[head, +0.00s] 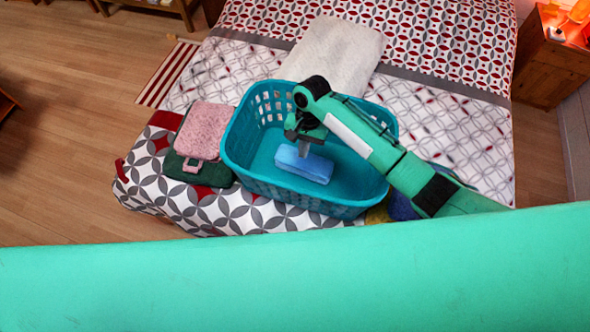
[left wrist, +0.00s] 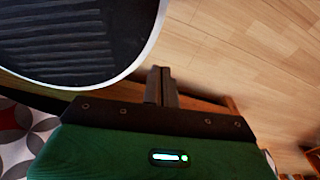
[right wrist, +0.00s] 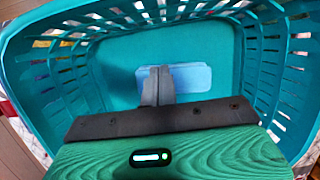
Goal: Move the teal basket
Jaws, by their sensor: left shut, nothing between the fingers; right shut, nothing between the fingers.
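The teal basket (head: 238,150) stands upright on the bed, with its slatted wall also filling the right wrist view (right wrist: 80,75). A folded light-blue cloth (head: 312,167) lies inside on its floor; it also shows in the right wrist view (right wrist: 190,77). My right gripper (head: 305,150) reaches down into the basket over the cloth, shut and empty; whether it touches the cloth I cannot tell. In the right wrist view its fingers (right wrist: 157,85) are together. My left gripper (left wrist: 161,86) is shut and empty, away from the basket, and not visible in the head view.
The patterned bed (head: 440,130) carries a white folded blanket (head: 330,52) behind the basket and a pink folded cloth (head: 203,130) on a green one (head: 190,168) at its left. A nightstand (head: 552,65) stands right. A white-rimmed dark object (left wrist: 75,40) is close to the left gripper.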

